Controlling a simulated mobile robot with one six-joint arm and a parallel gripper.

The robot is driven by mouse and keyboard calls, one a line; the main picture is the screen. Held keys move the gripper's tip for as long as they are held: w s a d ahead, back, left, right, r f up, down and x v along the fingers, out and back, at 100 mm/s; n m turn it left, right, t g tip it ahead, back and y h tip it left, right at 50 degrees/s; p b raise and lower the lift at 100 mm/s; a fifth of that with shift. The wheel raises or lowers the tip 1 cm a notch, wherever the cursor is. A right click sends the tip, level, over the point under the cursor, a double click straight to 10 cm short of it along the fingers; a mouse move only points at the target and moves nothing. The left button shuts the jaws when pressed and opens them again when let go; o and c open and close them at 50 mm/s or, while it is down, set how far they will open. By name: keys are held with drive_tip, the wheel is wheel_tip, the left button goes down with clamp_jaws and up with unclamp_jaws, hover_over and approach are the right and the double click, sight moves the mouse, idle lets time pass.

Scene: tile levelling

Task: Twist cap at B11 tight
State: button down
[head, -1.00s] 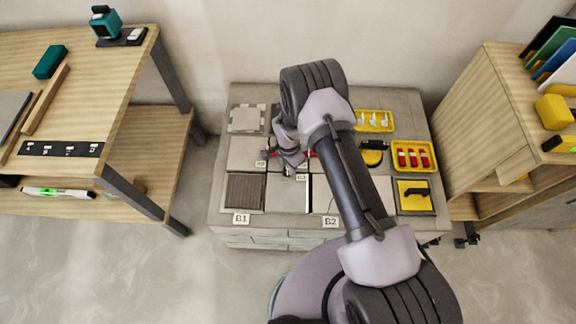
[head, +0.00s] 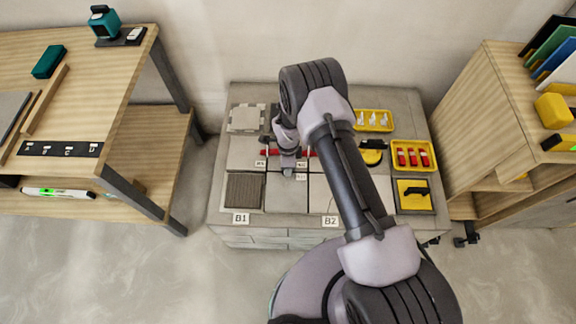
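My gripper (head: 288,172) points down over the seams between the pale tiles on the grey block, just left of a small white tag (head: 301,177) that seems to read B11. The cap at that tag is not distinguishable; my gripper covers the spot. The fingertips are too small and dark to show whether they are apart, shut or touching a cap. Red parts (head: 309,153) show along the seam to the right of my wrist, with another small red bit on its left. A second tag (head: 260,164) lies left of my gripper.
A dark ribbed tile (head: 244,190) lies left. My arm hides the middle right. Wooden shelving stands on both sides.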

drive_tip(key=shift+m, duration=0.3)
drive_tip(key=c, duration=1.1)
unclamp_jaws()
drive_tip(key=shift+r, duration=0.1)
wheel_tip(320, 180, up, 17)
drive_tip(key=p, duration=0.7)
drive_tip(key=shift+r, duration=0.1)
